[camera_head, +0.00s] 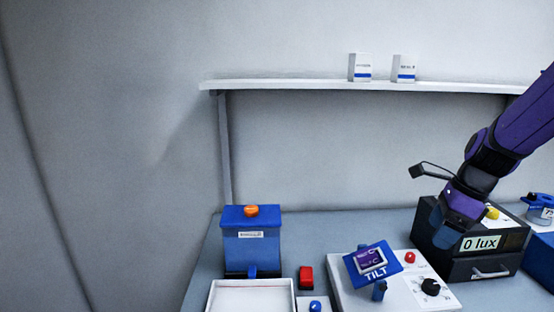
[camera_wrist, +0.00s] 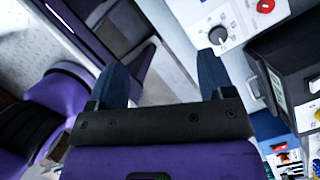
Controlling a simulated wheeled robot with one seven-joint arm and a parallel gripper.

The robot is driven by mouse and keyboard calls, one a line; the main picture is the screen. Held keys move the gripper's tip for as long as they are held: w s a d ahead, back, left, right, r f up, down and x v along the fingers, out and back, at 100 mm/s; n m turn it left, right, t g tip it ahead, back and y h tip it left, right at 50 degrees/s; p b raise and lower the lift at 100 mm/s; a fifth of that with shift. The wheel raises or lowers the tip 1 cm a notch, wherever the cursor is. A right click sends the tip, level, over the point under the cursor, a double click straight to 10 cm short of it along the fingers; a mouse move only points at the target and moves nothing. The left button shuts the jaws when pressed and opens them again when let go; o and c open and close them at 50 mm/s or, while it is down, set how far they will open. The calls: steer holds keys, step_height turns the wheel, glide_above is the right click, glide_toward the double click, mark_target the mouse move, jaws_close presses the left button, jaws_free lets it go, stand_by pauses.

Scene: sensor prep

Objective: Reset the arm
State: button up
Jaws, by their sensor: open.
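My purple and black arm comes in from the right in the head view. My gripper (camera_head: 440,236) points down in front of the left end of a black box (camera_head: 485,262) marked "0 lux". In the wrist view my gripper (camera_wrist: 163,58) shows two dark blue fingers spread apart with nothing between them. The black box (camera_wrist: 290,65) is to the right of the fingers there. I cannot tell in the head view whether the gripper touches the box.
A white panel (camera_head: 405,300) holds a blue TILT stand (camera_head: 374,262), a red button (camera_head: 410,257) and a black knob (camera_head: 430,287). A blue bin (camera_head: 252,248), white tray (camera_head: 230,298) and red block (camera_head: 306,277) are left. A shelf (camera_head: 300,85) carries two small boxes.

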steer(key=s+a+r+n+t+h, duration=0.1)
steer(key=s+a+r+n+t, duration=0.1)
steer(key=s+r+n, duration=0.4)
steer(key=s+a+r+n+t+h, duration=0.1)
steer(key=s+r+n+t+h, duration=0.1)
steer(key=s+r+n, duration=0.5)
steer(key=s+n, duration=0.5)
steer(key=n, duration=0.5)
steer(key=shift+a+r, duration=0.2)
steer(key=shift+a, duration=0.2)
stand_by(0.4)
